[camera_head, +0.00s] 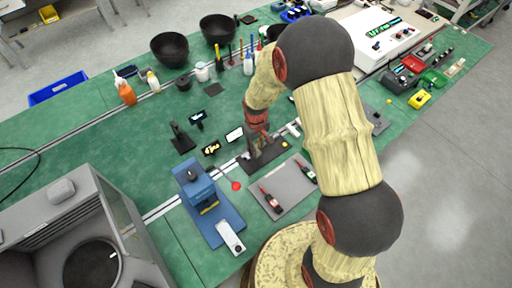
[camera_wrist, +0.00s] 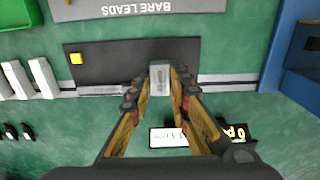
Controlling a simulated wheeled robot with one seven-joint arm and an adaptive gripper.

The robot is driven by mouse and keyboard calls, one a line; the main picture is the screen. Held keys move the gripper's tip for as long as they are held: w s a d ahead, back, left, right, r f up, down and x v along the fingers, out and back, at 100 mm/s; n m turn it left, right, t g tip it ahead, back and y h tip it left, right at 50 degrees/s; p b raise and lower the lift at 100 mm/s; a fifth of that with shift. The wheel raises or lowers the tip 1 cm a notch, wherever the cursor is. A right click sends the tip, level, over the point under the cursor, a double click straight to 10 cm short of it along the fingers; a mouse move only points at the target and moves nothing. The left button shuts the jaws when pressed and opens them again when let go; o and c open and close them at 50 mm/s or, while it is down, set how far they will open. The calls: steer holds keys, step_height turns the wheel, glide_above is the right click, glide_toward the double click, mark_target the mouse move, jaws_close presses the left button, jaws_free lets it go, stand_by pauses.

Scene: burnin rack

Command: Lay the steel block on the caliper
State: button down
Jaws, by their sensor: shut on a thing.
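In the wrist view my gripper (camera_wrist: 160,86) is shut on a small grey steel block (camera_wrist: 160,78), held between the fingertips. The block is over the front edge of a dark mat (camera_wrist: 105,58); I cannot tell how high. A thin grey bar (camera_wrist: 100,90) with fine marks lies along that edge, left of the fingers. It may be the caliper, but I cannot tell for sure, and the fingers may hide part of it. In the head view my gripper (camera_head: 256,146) points down over the same mat (camera_head: 262,163), and the block is not clear there.
A white display (camera_wrist: 168,138) and a dark display (camera_wrist: 234,132) lie close by. A grey tray (camera_head: 283,184) with red probes and a blue stand (camera_head: 208,200) flank the spot. Green bench (camera_head: 100,160) lies clear to the left.

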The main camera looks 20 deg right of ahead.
steer(key=shift+f+b, duration=0.8)
steer(key=shift+f, duration=0.8)
steer(key=shift+f, duration=0.55)
stand_by(0.6)
steer(key=shift+r+p, duration=0.3)
stand_by(4.9)
